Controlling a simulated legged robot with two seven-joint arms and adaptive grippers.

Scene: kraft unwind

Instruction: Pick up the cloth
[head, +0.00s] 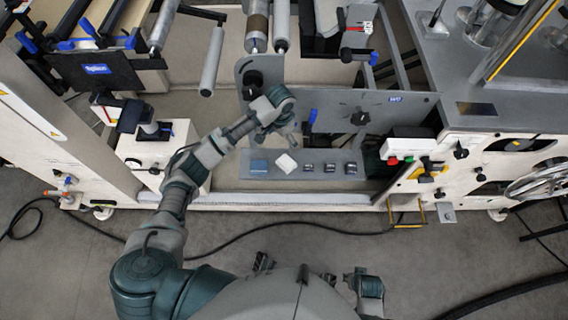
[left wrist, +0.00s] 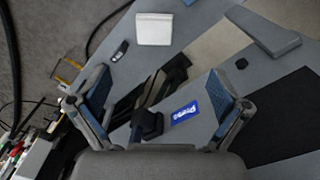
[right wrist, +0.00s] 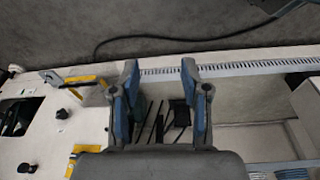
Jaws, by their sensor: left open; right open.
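A white, square, folded-looking piece, seemingly the cloth (head: 286,163), lies on a narrow grey shelf (head: 280,177) in the head view. It also shows near the top of the left wrist view (left wrist: 154,29), ahead of the fingers and apart from them. A flat blue square (head: 259,166) lies just left of it. My left gripper (head: 284,134) is open and empty, above and behind the shelf, near the white piece. My right gripper is open and empty in the right wrist view (right wrist: 160,70), above the machine's lower edge. The cloth is not in the right wrist view.
Three small dark items (head: 330,167) lie on the shelf right of the white piece. A grey machine plate (head: 390,105) rises behind the shelf. A control box with buttons (head: 408,147) stands to the right. A black cable (head: 300,226) runs across the open floor in front.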

